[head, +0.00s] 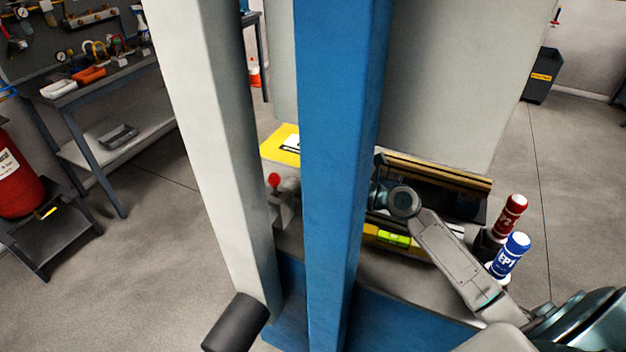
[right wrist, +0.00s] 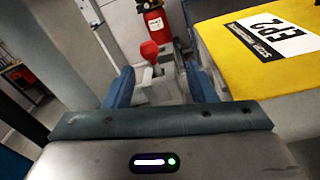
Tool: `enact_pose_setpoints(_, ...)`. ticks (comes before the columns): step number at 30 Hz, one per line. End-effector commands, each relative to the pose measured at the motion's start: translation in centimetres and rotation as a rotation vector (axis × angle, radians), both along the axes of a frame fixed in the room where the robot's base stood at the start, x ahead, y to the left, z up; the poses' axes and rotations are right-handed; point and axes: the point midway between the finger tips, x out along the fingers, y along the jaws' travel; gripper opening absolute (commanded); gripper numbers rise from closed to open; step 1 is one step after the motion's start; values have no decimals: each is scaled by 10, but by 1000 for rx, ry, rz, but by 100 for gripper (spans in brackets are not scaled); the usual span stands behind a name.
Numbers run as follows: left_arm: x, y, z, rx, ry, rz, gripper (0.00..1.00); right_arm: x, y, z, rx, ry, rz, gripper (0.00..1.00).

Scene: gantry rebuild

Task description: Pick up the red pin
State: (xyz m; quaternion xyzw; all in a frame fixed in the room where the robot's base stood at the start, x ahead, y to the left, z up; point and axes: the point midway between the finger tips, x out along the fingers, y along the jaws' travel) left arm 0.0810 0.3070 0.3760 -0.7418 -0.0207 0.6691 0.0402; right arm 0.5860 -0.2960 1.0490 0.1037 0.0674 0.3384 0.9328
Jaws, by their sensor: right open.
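The red pin (head: 274,180) shows a round red head on a grey block, in the gap between the white and blue posts in the head view. In the right wrist view the pin's red head (right wrist: 149,50) is upright, roughly between and just beyond my right fingertips. My right gripper (right wrist: 160,78) is open, one blue finger to each side, with nothing held. In the head view my right arm reaches in from the right and its gripper end is mostly hidden behind the blue post. My left gripper is not in view.
A white post (head: 205,150) and a blue post (head: 340,150) stand close in front. Red (head: 510,215) and blue (head: 511,255) bottles stand at the right, near a yellow level (head: 372,233).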

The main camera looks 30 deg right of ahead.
Motion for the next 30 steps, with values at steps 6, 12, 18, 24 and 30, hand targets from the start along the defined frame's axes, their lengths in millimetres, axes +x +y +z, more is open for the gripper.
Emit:
enact_pose_setpoints(6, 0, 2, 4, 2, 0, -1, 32, -7, 20, -1, 79, 66, 53, 51)
enact_pose_setpoints(12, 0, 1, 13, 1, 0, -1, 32, 13, 37, -1, 78, 64, 51, 51)
enact_pose_setpoints(18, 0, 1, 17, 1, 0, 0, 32, 28, 50, -4, 74, 63, 50, 51)
enact_pose_setpoints(24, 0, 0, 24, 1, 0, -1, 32, 38, 58, -3, 73, 64, 50, 51)
enact_pose_setpoints(30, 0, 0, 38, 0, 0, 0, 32, 62, 76, -4, 73, 63, 50, 51)
